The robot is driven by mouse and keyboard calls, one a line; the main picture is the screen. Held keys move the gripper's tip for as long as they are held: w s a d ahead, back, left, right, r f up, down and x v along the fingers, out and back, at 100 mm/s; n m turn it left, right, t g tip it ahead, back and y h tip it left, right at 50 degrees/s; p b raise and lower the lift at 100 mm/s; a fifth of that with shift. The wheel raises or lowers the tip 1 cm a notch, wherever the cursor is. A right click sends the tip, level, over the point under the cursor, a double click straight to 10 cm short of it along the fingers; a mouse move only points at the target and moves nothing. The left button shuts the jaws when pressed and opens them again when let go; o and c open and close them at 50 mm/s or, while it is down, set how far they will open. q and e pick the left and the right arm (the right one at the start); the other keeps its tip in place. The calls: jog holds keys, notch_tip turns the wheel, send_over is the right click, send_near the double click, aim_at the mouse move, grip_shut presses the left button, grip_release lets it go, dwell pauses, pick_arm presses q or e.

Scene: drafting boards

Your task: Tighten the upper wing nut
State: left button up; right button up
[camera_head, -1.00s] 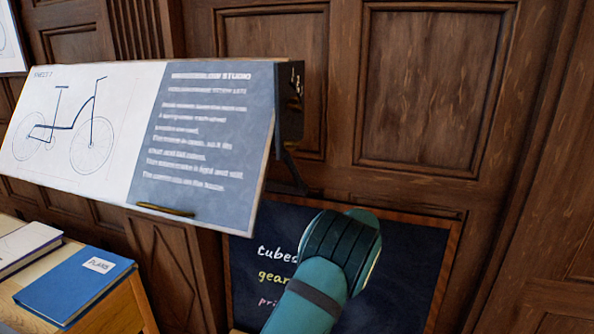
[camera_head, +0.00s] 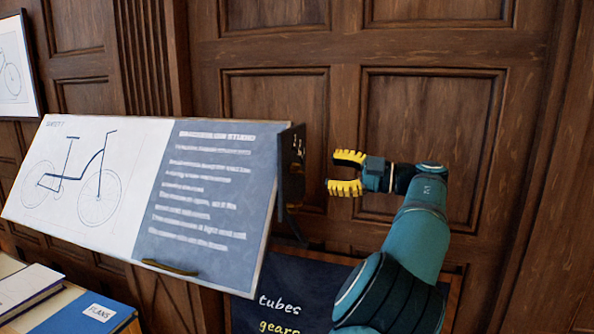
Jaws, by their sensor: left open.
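The tilted drafting board (camera_head: 138,195) carries a bicycle drawing on its white left half and lettering on its blue right half. A dark side plate (camera_head: 291,180) runs along its right edge. Small light fittings (camera_head: 298,142) show near the plate's top, too small to tell which is the upper wing nut. My left gripper (camera_head: 333,172), with yellow ribbed fingers, is open and empty just right of the plate. Its fingers point left, one above the other, and a gap shows between them and the plate. My right gripper is not in view.
Brown panelled wall (camera_head: 430,120) stands behind. A dark chalkboard (camera_head: 300,285) with coloured words is below, partly hidden by my arm. Books, including a blue one (camera_head: 85,312), lie at lower left. A framed drawing (camera_head: 15,75) hangs at far left.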

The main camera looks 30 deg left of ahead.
aim_at(297, 169)
pick_arm(q)
jog(key=x, duration=0.9)
grip_shut()
